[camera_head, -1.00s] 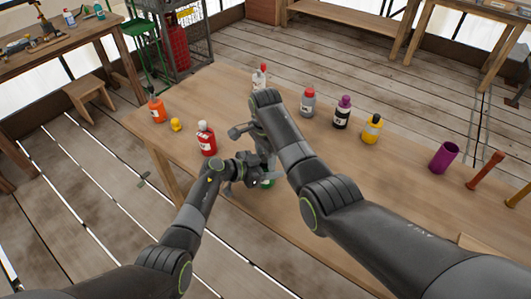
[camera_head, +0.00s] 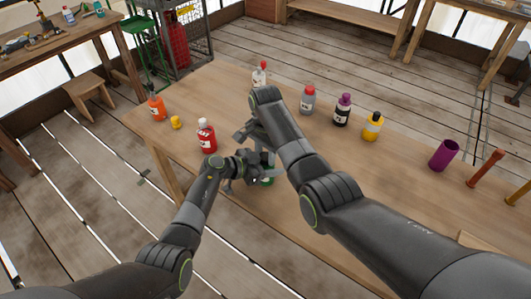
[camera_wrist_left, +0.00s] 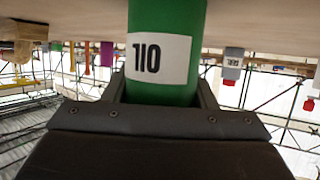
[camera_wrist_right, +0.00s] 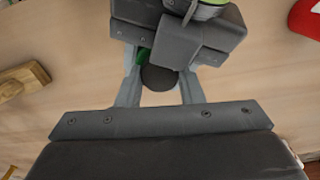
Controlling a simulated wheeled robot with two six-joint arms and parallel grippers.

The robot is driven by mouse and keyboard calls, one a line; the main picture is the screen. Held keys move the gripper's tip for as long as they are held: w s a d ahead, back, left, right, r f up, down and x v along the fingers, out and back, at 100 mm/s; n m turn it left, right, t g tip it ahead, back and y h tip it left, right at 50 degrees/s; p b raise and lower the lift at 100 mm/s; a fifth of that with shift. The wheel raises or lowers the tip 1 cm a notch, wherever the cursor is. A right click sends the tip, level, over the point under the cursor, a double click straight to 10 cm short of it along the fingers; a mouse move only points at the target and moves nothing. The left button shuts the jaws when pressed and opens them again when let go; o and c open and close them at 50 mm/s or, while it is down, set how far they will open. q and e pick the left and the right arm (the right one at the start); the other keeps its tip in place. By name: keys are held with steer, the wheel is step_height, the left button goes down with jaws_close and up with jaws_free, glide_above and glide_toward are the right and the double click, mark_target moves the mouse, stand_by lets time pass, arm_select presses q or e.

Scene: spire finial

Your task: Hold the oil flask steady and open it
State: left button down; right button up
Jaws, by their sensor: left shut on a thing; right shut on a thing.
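The oil flask (camera_wrist_left: 163,93) is green with a white label reading "OIL" and fills the upper middle of the left wrist view. In the head view only a small green part of the flask (camera_head: 268,182) shows below my grippers. My left gripper (camera_head: 257,168) is shut around the flask's body. My right gripper (camera_head: 263,148) is above it, shut on the flask's dark round cap (camera_wrist_right: 158,78), seen between its fingers in the right wrist view. A sliver of green shows beside the cap. My arms hide most of the flask in the head view.
A red bottle (camera_head: 207,137) stands close left of my grippers. An orange bottle (camera_head: 156,108) and a small yellow item (camera_head: 176,122) stand farther left. Grey (camera_head: 308,101), purple-capped (camera_head: 343,111) and yellow (camera_head: 372,127) bottles stand behind.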

steer(key=o, duration=1.1)
steer(key=shift+r, duration=2.35)
steer(key=shift+c, duration=0.6)
step_height(320, 180, up, 3)
steer(key=m, duration=0.3)
steer(key=shift+f, duration=3.85)
steer(key=shift+m, duration=0.3)
